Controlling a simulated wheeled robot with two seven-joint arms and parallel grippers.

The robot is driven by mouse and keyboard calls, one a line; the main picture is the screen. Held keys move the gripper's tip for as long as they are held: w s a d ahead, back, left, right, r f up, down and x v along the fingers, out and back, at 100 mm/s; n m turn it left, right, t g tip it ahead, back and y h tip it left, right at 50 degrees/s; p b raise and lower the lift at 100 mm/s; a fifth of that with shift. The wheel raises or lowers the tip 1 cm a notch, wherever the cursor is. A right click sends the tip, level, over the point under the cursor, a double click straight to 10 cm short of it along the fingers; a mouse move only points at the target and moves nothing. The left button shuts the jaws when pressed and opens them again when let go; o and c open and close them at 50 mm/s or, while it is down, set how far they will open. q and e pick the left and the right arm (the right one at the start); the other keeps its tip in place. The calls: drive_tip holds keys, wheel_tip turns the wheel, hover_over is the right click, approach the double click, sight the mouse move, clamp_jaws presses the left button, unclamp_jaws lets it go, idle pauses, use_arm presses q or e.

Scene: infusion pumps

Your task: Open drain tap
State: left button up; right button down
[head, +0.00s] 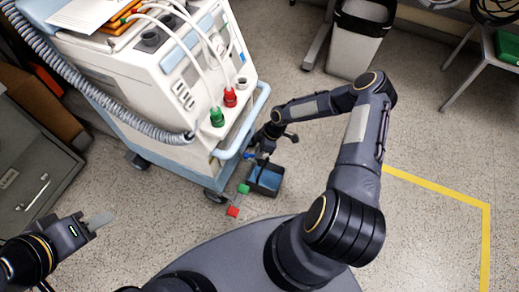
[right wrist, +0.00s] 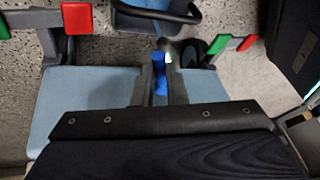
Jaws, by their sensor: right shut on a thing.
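My right gripper (head: 254,156) is low beside the front of the white and pale blue machine (head: 165,95). It is shut on a small blue tap handle (right wrist: 160,74), which shows between its fingertips (right wrist: 163,88) in the right wrist view. In the head view the handle is a tiny blue spot (head: 248,155). The tap's body is mostly hidden by my fingers. A dark-rimmed blue tray (head: 279,185) sits on the floor just below. My left gripper (head: 100,221) is at the lower left, apart from everything; its finger gap cannot be made out.
Green (head: 243,189) and red (head: 233,212) markers stand near the tray. Red (head: 230,97) and green (head: 217,117) connectors with tubes are on the machine. A grey cabinet (head: 30,165) is at left, a bin (head: 357,40) behind.

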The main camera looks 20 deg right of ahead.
drive_tip(key=shift+s+a+m+t, duration=0.25)
drive_tip(key=shift+s+m+t, duration=0.25)
drive_tip(key=shift+m, duration=0.6)
drive_tip(key=c, duration=1.5)
unclamp_jaws()
drive_tip(key=shift+o, duration=0.2)
drive_tip(key=shift+r, duration=0.1)
drive_tip(key=p+v, duration=0.3)
drive_tip(key=v, duration=0.4)
drive_tip(key=shift+d+r, duration=0.15)
drive_tip(key=shift+r, duration=0.15)
